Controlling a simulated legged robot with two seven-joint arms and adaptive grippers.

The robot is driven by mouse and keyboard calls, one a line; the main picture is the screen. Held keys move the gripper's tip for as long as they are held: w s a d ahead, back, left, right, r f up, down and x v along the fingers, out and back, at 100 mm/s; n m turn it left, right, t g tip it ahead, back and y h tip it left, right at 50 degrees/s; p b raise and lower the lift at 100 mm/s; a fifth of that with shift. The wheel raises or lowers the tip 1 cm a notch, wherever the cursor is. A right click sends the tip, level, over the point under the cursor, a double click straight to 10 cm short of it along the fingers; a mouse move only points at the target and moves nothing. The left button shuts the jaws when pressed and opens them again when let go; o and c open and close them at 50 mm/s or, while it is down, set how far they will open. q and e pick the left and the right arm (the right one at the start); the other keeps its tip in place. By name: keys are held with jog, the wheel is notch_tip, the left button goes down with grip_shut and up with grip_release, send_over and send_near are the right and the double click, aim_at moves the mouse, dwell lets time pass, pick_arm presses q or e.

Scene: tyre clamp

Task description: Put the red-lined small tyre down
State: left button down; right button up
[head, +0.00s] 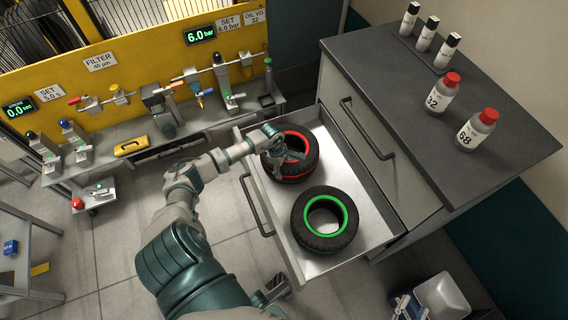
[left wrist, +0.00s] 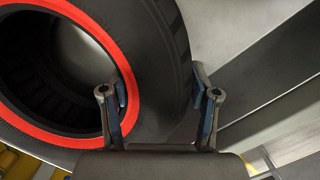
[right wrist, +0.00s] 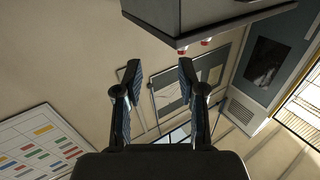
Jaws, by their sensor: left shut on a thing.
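The red-lined small tyre (head: 311,153) is at the far end of the open drawer (head: 375,220), lying roughly flat. I cannot tell whether it touches the drawer floor. My left gripper (head: 284,148) is shut on its wall. In the left wrist view, one finger of the gripper (left wrist: 160,100) is inside the hole and the other outside the tread of the tyre (left wrist: 165,75). A green-lined tyre (head: 314,241) lies nearer in the same drawer.
A yellow-backed bench (head: 180,135) with valves and gauges stands left of the drawer. The floor (head: 120,240) left of my arm is mostly clear.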

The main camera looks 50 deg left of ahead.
pick_arm(q)
jog(key=shift+w+a+f, duration=0.15)
jog(key=shift+a+f, duration=0.05)
jog(key=shift+f, duration=0.1)
jog(key=shift+a+f, duration=0.1)
jog(key=shift+a, duration=0.25)
jog(key=shift+c, duration=1.3)
grip_release()
jog(key=shift+s+f, duration=0.15)
jog(key=shift+s, duration=0.05)
jog(key=shift+d, duration=0.25)
pick_arm(e)
jog(key=shift+w+a+r, duration=0.1)
jog(key=shift+a+r, duration=0.15)
jog(key=shift+a, duration=0.2)
pick_arm(q)
jog(key=shift+d, duration=0.1)
pick_arm(e)
jog(key=shift+d, duration=0.1)
